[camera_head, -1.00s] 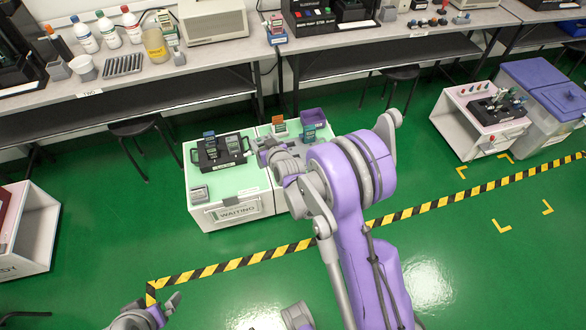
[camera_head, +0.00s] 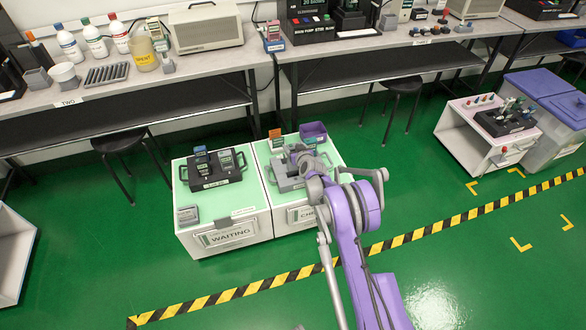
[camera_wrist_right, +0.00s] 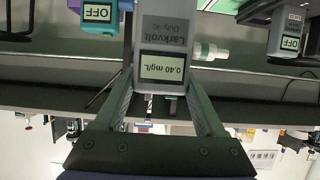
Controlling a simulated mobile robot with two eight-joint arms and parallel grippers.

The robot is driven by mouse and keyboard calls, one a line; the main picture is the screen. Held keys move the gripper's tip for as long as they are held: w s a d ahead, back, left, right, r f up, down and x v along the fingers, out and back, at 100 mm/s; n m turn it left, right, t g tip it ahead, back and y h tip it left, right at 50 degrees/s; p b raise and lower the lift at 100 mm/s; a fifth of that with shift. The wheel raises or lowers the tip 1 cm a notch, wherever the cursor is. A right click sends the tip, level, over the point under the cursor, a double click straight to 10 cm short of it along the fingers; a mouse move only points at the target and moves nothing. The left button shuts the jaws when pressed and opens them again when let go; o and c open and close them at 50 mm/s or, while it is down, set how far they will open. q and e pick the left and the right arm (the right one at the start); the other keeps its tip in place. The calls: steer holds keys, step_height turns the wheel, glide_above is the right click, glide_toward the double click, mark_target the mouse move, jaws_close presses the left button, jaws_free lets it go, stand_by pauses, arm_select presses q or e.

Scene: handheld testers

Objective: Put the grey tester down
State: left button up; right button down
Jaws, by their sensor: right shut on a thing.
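The grey tester (camera_wrist_right: 165,32) fills the top middle of the right wrist view. Its screen reads 0.40 mg/L and its face says Larkvolt. My right gripper (camera_wrist_right: 162,85) is shut on it, one finger along each side. In the head view my right gripper (camera_head: 300,160) is over the right-hand stand (camera_head: 270,155), whose label starts "CHE". It is by a grey holder (camera_head: 287,184), partly hidden by my arm. I cannot tell whether the tester touches the holder. My left gripper is not in view.
Stools and a bench are behind.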

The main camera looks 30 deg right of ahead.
step_height(320, 180, down, 8)
steer(key=shift+r+b, duration=0.25)
steer(key=shift+b, duration=0.6)
